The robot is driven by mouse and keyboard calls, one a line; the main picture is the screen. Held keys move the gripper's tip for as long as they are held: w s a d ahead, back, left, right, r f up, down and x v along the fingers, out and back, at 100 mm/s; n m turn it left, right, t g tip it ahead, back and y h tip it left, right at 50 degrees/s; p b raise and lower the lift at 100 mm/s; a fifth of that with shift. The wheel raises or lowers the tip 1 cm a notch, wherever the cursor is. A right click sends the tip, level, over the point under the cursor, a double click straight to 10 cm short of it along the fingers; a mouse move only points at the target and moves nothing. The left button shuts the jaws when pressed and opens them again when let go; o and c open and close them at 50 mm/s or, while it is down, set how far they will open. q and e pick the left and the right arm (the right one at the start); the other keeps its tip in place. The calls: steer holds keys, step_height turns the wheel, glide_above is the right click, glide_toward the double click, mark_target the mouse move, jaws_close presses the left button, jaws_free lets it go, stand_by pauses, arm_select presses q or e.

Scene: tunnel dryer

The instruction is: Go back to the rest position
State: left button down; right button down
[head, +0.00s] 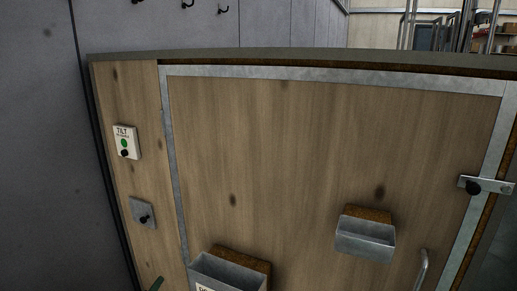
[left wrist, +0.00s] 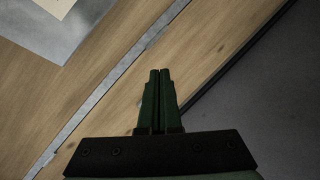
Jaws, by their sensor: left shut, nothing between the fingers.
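My left gripper (left wrist: 160,72) is shut and empty, its two dark green fingers side by side in the left wrist view. Behind it is the wooden panel (left wrist: 215,50) with a metal strip. My right gripper is in neither view.
A wooden door (head: 290,150) with a metal frame fills the head view. It carries a grey bin (head: 366,240), a labelled bin (head: 228,275), a handle (head: 422,270) and a latch (head: 485,186). A TILT button box (head: 126,142) and a knob plate (head: 143,213) sit left of it.

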arm_select(q)
steer(key=s+d+f+m+g+h, duration=0.1)
steer(key=s+d+f+m+g, duration=0.15)
steer(key=s, duration=0.35)
steer(key=s+d+f+m+g, duration=0.1)
steer(key=s+m+g, duration=0.15)
steer(key=s, duration=0.35)
steer(key=s+d+f+m+g+h, duration=0.1)
steer(key=s+d+f+m, duration=0.15)
steer(key=s, duration=0.45)
steer(key=s+r+m+g+y, duration=0.2)
steer(key=s+m+g, duration=0.3)
steer(key=s, duration=1.2)
steer(key=w+d+f+t+h+p, duration=0.2)
steer(key=w+d+t+p, duration=0.2)
steer(key=p, duration=0.5)
steer(key=shift+d+t, duration=0.65)
steer(key=shift+t, duration=0.05)
steer(key=shift+s+a, duration=0.1)
steer(key=shift+a, duration=0.05)
